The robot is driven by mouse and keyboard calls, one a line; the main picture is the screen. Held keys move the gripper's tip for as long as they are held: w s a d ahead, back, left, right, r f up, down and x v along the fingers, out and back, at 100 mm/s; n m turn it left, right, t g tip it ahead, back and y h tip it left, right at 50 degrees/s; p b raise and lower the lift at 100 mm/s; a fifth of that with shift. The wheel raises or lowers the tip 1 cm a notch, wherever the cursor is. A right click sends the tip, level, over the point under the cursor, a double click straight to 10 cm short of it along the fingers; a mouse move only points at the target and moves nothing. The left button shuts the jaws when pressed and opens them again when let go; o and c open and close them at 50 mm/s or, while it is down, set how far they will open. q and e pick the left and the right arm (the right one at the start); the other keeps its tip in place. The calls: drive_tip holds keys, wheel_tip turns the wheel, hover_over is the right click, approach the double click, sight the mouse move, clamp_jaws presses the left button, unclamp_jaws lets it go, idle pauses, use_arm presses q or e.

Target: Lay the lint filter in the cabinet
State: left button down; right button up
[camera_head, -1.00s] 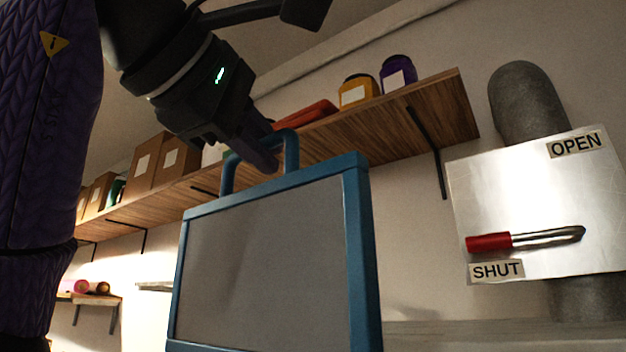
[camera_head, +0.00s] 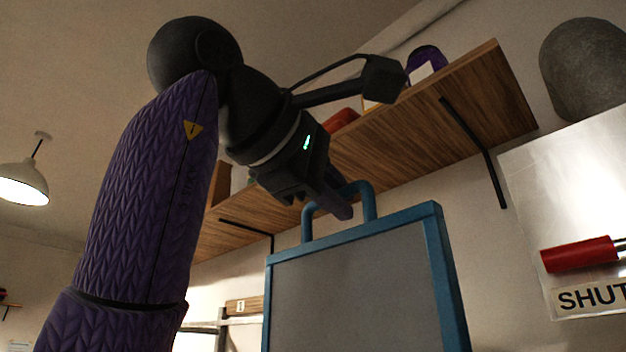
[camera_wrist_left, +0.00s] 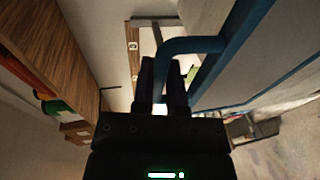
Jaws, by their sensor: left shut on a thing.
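The lint filter (camera_head: 350,290) is a grey panel in a blue frame with a blue loop handle on top. My left gripper (camera_head: 338,205) is shut on that handle and holds the filter hanging upright, its lower part cut off by the picture edge. In the left wrist view the gripper (camera_wrist_left: 166,100) closes on the blue handle, with the filter's frame (camera_wrist_left: 230,50) running along the right. The cabinet cannot be made out in these frames. My right gripper is not in view.
A wooden wall shelf (camera_head: 470,95) with jars and boxes runs close behind my left arm. At right is a metal plate (camera_head: 545,190) with a red-handled lever (camera_head: 580,255) and a SHUT label, by a grey pipe (camera_head: 585,70). A lamp (camera_head: 22,185) hangs at left.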

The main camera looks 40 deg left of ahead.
use_arm(q)
drive_tip(key=r+x, duration=0.2)
drive_tip(key=x, duration=0.7)
drive_tip(key=shift+w+d, duration=0.3)
drive_tip(key=shift+d, duration=0.25)
drive_tip(key=shift+s+r, duration=0.1)
idle(0.8)
drive_tip(key=shift+s+r, duration=0.1)
drive_tip(key=shift+s, duration=0.05)
